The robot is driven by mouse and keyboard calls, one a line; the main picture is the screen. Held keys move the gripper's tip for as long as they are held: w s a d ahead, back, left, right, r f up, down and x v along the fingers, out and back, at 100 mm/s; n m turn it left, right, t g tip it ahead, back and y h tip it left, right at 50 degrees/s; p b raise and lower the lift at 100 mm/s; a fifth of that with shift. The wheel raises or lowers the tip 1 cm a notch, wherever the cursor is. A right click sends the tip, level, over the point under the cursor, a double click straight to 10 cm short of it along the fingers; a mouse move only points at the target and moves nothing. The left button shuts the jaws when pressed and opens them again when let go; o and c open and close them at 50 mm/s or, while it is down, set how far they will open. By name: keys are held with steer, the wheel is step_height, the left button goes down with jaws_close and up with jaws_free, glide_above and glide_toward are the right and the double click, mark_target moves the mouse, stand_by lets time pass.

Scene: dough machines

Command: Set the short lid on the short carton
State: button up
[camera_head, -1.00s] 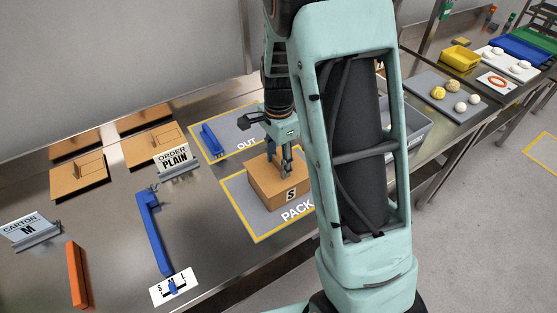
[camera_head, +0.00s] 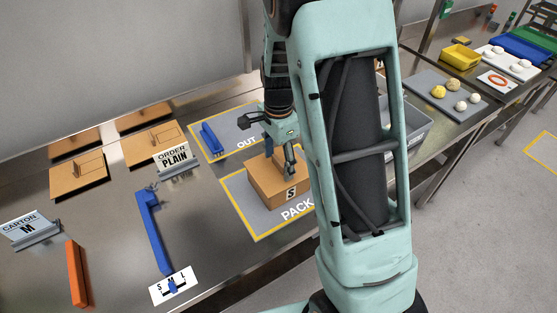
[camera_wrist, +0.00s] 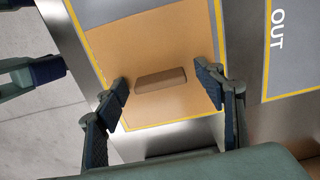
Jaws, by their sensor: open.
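The short carton (camera_head: 279,194), a tan box marked S, stands upright in the yellow-bordered PACK area. The short lid (camera_wrist: 190,45) shows as a flat tan panel with a bar handle (camera_wrist: 160,81) in the wrist view. It lies on top of the carton; part of the carton's top is hidden by my gripper in the head view. My gripper (camera_head: 285,163) is just above the lid. In the wrist view my gripper (camera_wrist: 164,88) is open, with a finger on either side of the handle and a gap to each.
Other tan lids with handles (camera_head: 79,178) lie at the left. A blue bar (camera_head: 154,235), an orange bar (camera_head: 77,275) and an ORDER PLAIN sign (camera_head: 176,159) stand nearby. The OUT area (camera_head: 225,122) holds a small blue item. A grey bin (camera_head: 412,130) is partly behind my arm.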

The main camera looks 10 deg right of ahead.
step_height(320, 180, up, 12)
stand_by(0.5)
